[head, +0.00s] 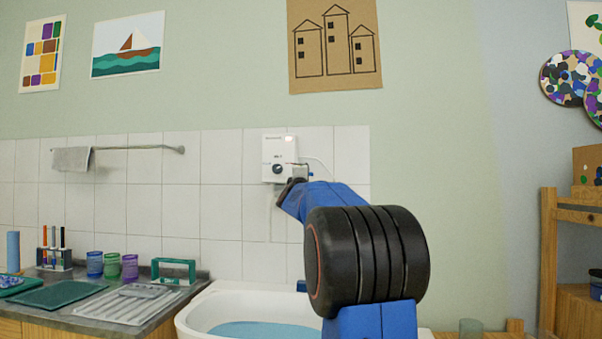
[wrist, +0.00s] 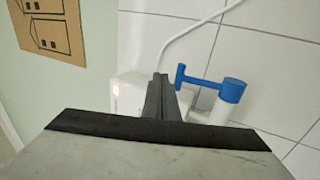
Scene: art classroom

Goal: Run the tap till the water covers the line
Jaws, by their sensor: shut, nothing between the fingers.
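A white wall unit (head: 279,150) with a dark round knob and a small lit red light is fixed to the tiles. It also shows in the wrist view (wrist: 128,92), behind my fingers. A tap with a blue lever (wrist: 232,90) on a white body is right of my fingers in the wrist view, apart from them. My gripper (wrist: 160,84) is shut and empty, in front of the unit; in the head view its dark end (head: 289,190) is just below the unit. The white basin (head: 190,318) below holds blue water (head: 262,330). My arm hides its right part. I see no line.
A counter (head: 75,318) at the left holds a ribbed drainer (head: 135,303), coloured cups (head: 112,265) and a brush rack. A towel rail (head: 140,148) is on the tiles. A wooden shelf (head: 548,260) stands at the right. A pale hose (wrist: 190,30) runs up from the unit.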

